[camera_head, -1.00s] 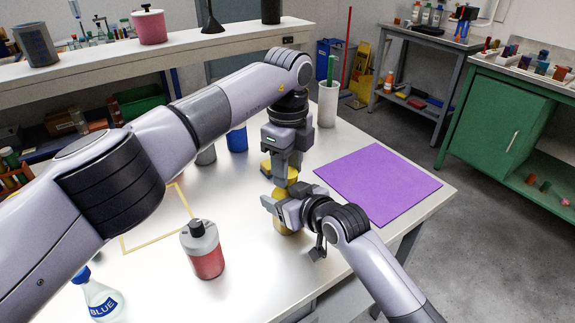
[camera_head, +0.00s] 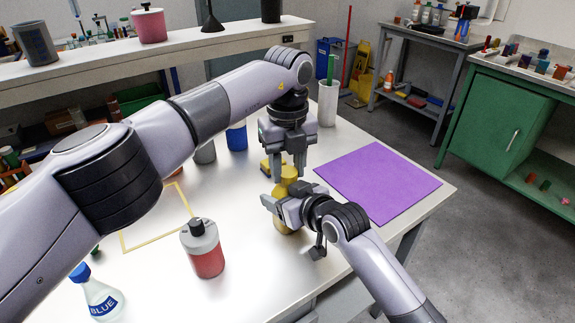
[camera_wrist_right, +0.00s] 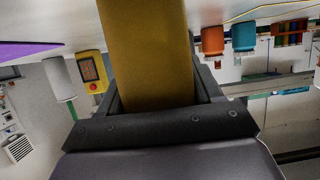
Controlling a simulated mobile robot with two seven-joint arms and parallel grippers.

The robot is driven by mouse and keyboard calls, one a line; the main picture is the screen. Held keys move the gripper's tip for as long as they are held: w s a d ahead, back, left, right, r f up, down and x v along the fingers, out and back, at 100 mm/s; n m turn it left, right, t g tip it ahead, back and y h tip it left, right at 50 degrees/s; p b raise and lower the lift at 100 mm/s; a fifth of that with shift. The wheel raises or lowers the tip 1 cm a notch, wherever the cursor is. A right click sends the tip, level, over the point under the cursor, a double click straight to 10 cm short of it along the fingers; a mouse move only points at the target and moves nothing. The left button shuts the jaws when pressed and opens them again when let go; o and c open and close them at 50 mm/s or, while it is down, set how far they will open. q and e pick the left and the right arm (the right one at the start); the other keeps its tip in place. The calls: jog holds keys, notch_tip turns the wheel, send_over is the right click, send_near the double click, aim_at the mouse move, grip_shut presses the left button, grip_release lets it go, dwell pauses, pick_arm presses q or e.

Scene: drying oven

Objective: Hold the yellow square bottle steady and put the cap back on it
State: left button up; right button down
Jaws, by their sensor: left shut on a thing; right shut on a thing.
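The yellow square bottle (camera_head: 283,222) stands on the table, partly hidden behind my right gripper (camera_head: 281,204). My right gripper is shut around its body; in the right wrist view the bottle (camera_wrist_right: 148,55) fills the space between the fingers. My left gripper (camera_head: 290,172) points straight down over the bottle, its fingers on either side of the yellow top. It is shut on the cap (camera_head: 289,173), of which only a small part shows between the fingertips. The cap is at the bottle's top, in line with it; whether it is fully seated cannot be seen.
A red bottle (camera_head: 207,255) and a BLUE-labelled bottle (camera_head: 101,297) stand at the front left. A blue cup (camera_head: 237,138) and a yellow device (camera_wrist_right: 91,71) are behind the grippers. A purple mat (camera_head: 378,184) lies clear at the right. A white holder (camera_head: 327,104) stands at the back.

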pick_arm(q)
jog(key=o, duration=1.2)
jog(key=shift+c, duration=0.2)
jog(key=shift+r, duration=0.1)
jog(key=shift+r, duration=2.2)
jog(key=shift+c, duration=0.2)
jog(key=n, duration=0.1)
jog(key=r+n, duration=0.1)
jog(key=n, duration=0.1)
jog(key=shift+r, duration=0.3)
jog(key=r+n, duration=0.1)
jog(key=n, duration=0.1)
jog(key=r+n, duration=0.1)
jog(key=n, duration=0.1)
